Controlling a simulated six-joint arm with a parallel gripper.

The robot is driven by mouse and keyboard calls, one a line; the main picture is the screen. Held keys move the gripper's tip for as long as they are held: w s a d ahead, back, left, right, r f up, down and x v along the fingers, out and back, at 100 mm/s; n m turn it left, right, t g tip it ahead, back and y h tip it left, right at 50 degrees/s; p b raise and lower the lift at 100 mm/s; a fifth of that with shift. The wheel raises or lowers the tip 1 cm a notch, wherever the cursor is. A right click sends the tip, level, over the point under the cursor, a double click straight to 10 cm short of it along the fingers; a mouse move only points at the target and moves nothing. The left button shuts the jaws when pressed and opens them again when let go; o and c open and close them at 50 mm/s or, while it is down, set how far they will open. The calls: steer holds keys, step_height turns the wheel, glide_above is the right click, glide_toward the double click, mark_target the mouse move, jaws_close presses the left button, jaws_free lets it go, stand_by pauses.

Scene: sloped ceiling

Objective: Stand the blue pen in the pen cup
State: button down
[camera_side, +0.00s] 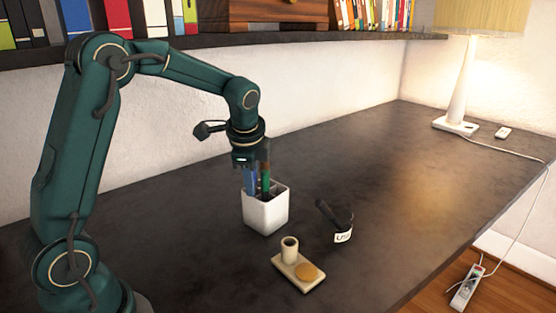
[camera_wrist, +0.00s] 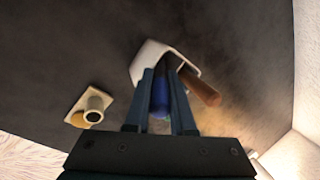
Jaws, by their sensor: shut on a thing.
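The white pen cup (camera_side: 266,212) stands upright on the dark desk, below my gripper. It also shows in the wrist view (camera_wrist: 150,50). My gripper (camera_side: 257,172) points down over the cup, shut on the blue pen (camera_wrist: 160,95). In the side view the blue pen (camera_side: 250,181) is close to upright, and its lower end is hidden behind the cup's front wall. A green item (camera_side: 265,184) stands in the cup beside it. A brown item (camera_wrist: 198,88) sticks out of the cup in the wrist view.
A small tray (camera_side: 310,284) with a little cup (camera_side: 289,250) and a round tan disc stands in front of the pen cup. A black mug-like object with a white label (camera_side: 343,237) lies to the right. A lamp (camera_side: 460,90) stands far right.

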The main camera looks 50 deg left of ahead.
steer(key=c, duration=0.7)
jaws_free()
steer(key=shift+v, duration=2.5)
steer(key=shift+d, duration=0.1)
